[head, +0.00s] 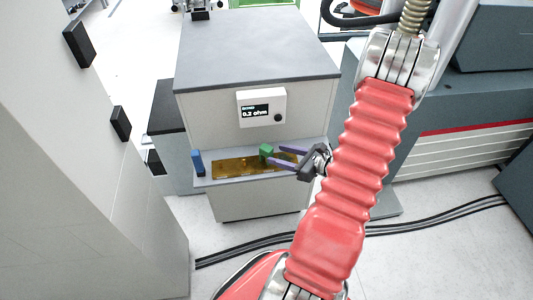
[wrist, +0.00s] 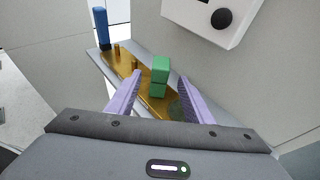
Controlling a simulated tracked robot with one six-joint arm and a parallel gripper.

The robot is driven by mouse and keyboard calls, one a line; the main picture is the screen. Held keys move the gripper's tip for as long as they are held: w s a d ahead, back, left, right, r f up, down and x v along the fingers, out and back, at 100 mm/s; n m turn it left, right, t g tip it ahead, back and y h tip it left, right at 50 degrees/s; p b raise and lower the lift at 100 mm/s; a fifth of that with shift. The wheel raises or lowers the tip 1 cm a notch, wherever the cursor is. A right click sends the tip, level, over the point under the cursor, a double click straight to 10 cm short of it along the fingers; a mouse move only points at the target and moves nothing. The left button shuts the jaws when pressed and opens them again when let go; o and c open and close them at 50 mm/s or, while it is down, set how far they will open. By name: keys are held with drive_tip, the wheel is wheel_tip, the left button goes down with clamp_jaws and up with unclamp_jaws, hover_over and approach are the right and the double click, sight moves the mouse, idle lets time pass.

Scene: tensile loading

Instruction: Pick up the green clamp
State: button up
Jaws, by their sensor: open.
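The green clamp (wrist: 159,72) is a small green block standing on a brassy plate (wrist: 126,66) in the wrist view. It also shows in the head view as a green block (head: 266,150) on the plate of the machine's ledge. My gripper (wrist: 158,82) is open, with its two purple fingers pointing toward the clamp, one to each side of it in the picture. In the head view my gripper (head: 273,155) reaches in from the right at the clamp. I cannot tell whether the fingers touch it.
A blue block (head: 197,162) stands at the ledge's left end. Small brass posts (wrist: 116,49) rise from the plate. A grey machine (head: 258,95) with a display (head: 261,108) reading 0.2 ohm stands behind the ledge. Black cables (head: 240,249) run along the floor.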

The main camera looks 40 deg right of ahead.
sight(271, 153)
drive_tip(key=shift+x, duration=2.75)
drive_tip(key=shift+x, duration=2.65)
drive_tip(key=shift+r, duration=0.1)
clamp_jaws()
drive_tip(key=shift+r, duration=0.1)
